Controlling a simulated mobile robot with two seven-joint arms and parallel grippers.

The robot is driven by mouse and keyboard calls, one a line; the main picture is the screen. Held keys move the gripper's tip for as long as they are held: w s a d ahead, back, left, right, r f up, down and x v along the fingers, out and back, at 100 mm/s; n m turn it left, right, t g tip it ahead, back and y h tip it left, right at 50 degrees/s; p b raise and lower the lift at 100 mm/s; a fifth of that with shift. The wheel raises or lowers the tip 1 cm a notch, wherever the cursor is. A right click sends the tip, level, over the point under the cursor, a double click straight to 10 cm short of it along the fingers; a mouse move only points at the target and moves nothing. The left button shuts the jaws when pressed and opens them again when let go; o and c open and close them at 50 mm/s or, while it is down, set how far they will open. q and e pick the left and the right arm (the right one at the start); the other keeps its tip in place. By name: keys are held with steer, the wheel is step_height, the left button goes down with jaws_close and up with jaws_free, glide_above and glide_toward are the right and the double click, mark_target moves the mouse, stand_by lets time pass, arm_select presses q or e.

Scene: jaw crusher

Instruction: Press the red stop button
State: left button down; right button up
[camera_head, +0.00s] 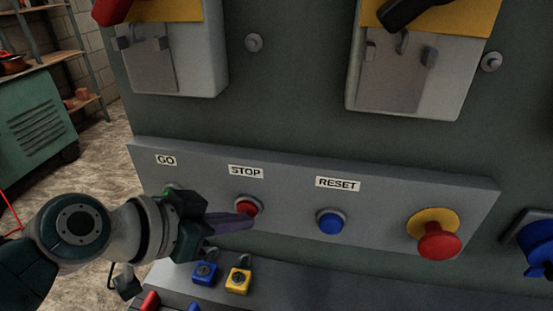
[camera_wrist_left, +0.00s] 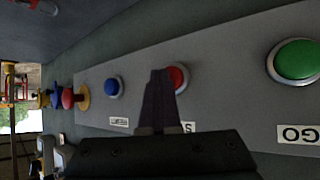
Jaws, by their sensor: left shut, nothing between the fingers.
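The red stop button (camera_head: 247,206) sits in a metal ring on the grey panel (camera_head: 390,200), under the STOP label (camera_head: 246,171). My left gripper (camera_head: 250,222) is shut and empty, its fingertips in front of the lower part of the red button. In the left wrist view the fingers (camera_wrist_left: 160,76) overlap the left side of the red button (camera_wrist_left: 179,78). I cannot tell whether the tips touch it. My right gripper is not in view.
A green GO button (camera_wrist_left: 297,60) is on one side and a blue RESET button (camera_head: 331,222) on the other. A red mushroom knob (camera_head: 438,242) on a yellow base sticks out at the right. Blue (camera_head: 205,273) and yellow (camera_head: 238,280) padlocks lie below the panel.

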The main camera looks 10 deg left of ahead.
arm_select(q)
steer(key=shift+w, duration=0.15)
stand_by(0.5)
steer(key=shift+w+b, duration=0.25)
steer(key=shift+b, duration=0.05)
steer(key=shift+r, duration=0.25)
stand_by(0.4)
steer(key=s+p, duration=0.2)
steer(key=s, duration=0.4)
steer(key=shift+p, duration=0.35)
